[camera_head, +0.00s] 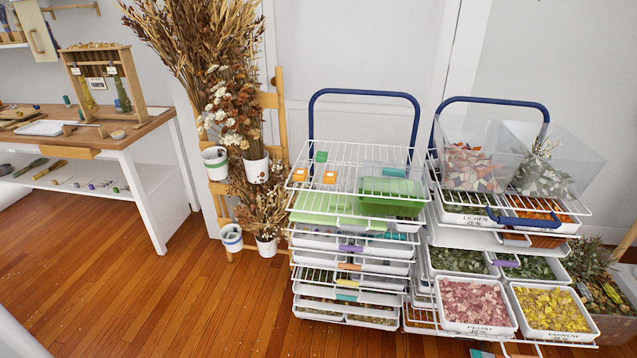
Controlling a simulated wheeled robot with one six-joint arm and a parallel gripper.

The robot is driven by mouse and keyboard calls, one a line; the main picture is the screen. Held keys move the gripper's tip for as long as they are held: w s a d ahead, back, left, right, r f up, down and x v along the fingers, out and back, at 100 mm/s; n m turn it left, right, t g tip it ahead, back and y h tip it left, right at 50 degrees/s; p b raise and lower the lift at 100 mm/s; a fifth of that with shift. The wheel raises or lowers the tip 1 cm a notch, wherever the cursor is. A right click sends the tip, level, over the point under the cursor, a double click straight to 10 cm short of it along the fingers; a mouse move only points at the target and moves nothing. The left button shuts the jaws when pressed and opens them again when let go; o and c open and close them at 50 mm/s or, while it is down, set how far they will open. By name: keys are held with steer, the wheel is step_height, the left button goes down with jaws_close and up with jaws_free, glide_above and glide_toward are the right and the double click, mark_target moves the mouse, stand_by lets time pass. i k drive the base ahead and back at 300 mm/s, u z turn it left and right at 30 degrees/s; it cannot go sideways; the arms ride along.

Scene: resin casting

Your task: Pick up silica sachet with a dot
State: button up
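I cannot make out a silica sachet with a dot for certain. Two small orange pieces, a left one (299,174) and a right one (330,177), lie on the top shelf of the left white wire rack (345,152). Each shows a pale mark, too small to read. A small green piece (320,156) sits behind them. A green translucent box (391,194) is on the right of that rack. My gripper is not in view.
A right rack (480,240) carries clear bins (475,150), with trays of pink petals (474,302) and yellow petals (550,309) low down. A workbench (140,130) stands left. Dried flowers (225,100) hang on a wooden ladder. Wooden floor (150,290) is open at front left.

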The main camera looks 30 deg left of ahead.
mark_target(329, 177)
steer(key=u, duration=0.55)
steer(key=k, duration=1.2)
steer(key=u, duration=1.15)
steer(key=i, duration=1.65)
steer(key=z, duration=0.5)
steer(key=i, duration=0.6)
steer(key=z, duration=1.2)
steer(key=i, duration=0.5)
